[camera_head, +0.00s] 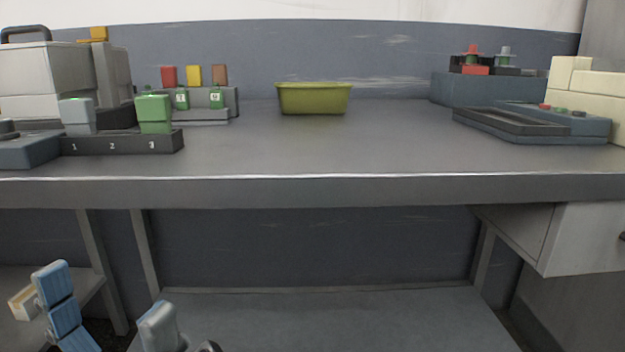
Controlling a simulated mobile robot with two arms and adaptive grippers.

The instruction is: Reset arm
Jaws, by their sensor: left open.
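My left gripper (106,300) is at the lower left of the head view, below and in front of the table edge. Its two fingers are spread wide apart, one showing blue pads and the other a grey back. Nothing is held between them. The lower part of this gripper is cut off by the bottom of the picture. My right gripper is not in view.
The grey table (330,150) has a clear middle. An olive bin (313,98) stands at the back. A numbered block holder (125,143) and boxes are at the left; a grey-blue console (530,122) is at the right. A lower shelf (340,320) is bare.

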